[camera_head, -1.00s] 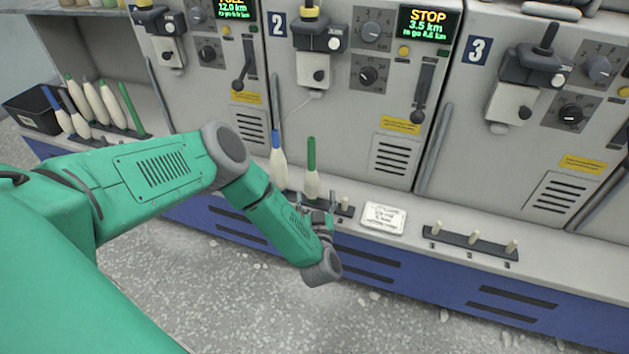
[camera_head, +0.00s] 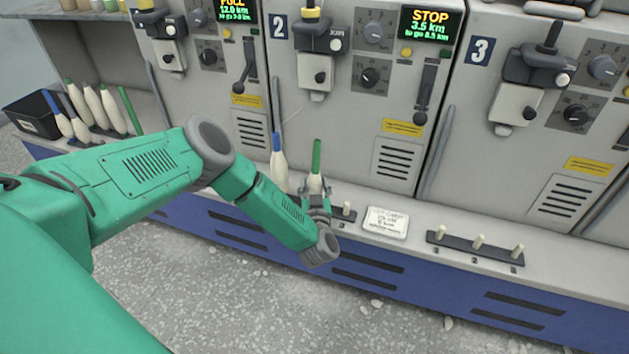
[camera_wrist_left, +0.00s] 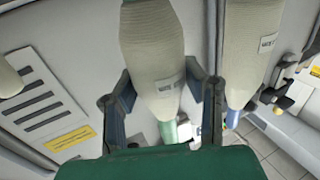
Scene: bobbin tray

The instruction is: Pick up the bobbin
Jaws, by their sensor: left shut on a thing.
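The bobbin with a green top (camera_head: 316,158) and pale thread stands upright on the machine ledge area in the head view. My left gripper (camera_head: 314,189) is shut around its pale lower body, with the arm reaching in from the left. In the left wrist view the pale bobbin (camera_wrist_left: 155,48) with a small label sits between the two dark fingers of my left gripper (camera_wrist_left: 160,95). My right gripper is not in view.
A blue-topped bobbin (camera_head: 278,160) stands close on the left of the held one. A white card (camera_head: 386,222) and a dark peg rack (camera_head: 475,245) lie to the right. More bobbins (camera_head: 92,103) and a black bin (camera_head: 36,113) are at far left. Machine panels rise behind.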

